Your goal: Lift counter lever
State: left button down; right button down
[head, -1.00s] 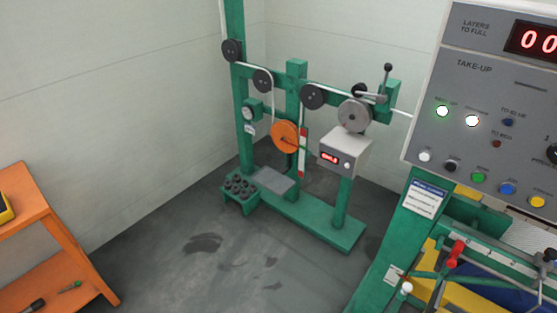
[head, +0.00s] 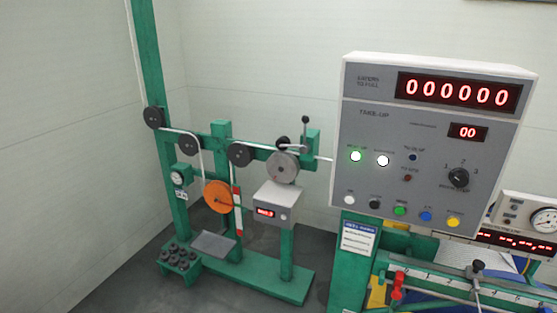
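The counter lever (head: 305,131) is a thin upright rod with a dark ball knob, at the right end of the green wheel stand. It stands next to a grey measuring wheel (head: 282,167) with a small dark roller (head: 283,143) above it. Below the wheel is a light grey counter box (head: 274,203) with a small red display. Whether the roller touches the wheel is too small to tell. Neither of my grippers shows in the head view.
A grey take-up panel (head: 432,150) with red displays and buttons stands at the right, nearer than the stand. The green stand (head: 250,275) carries black pulleys and an orange wheel (head: 218,197). A rack of dark weights (head: 178,258) sits at its foot.

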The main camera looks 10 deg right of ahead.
aim_at(305, 135)
jog(key=i+j+z, duration=0.15)
jog(key=i+j, duration=0.3)
jog(key=i+j+z, duration=0.15)
jog(key=i+j, duration=0.4)
jog(key=i+j+z, duration=0.15)
jog(key=i+j, duration=0.45)
jog(key=i+j+z, duration=0.15)
jog(key=i+j, duration=0.3)
jog(key=j, duration=0.2)
